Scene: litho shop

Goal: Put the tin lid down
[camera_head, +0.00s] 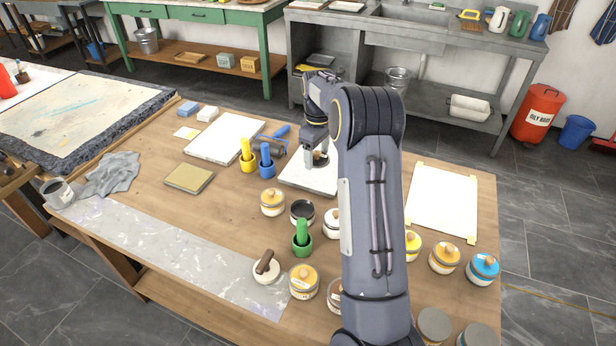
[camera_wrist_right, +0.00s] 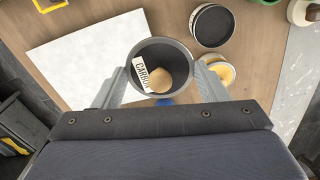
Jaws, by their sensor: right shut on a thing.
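The tin lid (camera_wrist_right: 181,60) is round and dark-rimmed, with a tan knob and a white label starting "CARB". My right gripper (camera_wrist_right: 164,85) is shut on it, a finger at each side of the rim. In the head view the right gripper (camera_head: 316,152) is over the white slab (camera_head: 300,183), partly hidden by my arm. Whether the lid touches the slab I cannot tell. An open tin with dark contents (camera_head: 302,212) stands just in front of the slab; it also shows in the wrist view (camera_wrist_right: 212,26). My left gripper is out of view.
A taped white sheet (camera_head: 443,203) lies right. Bare wood shows around the tan block (camera_head: 189,178).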

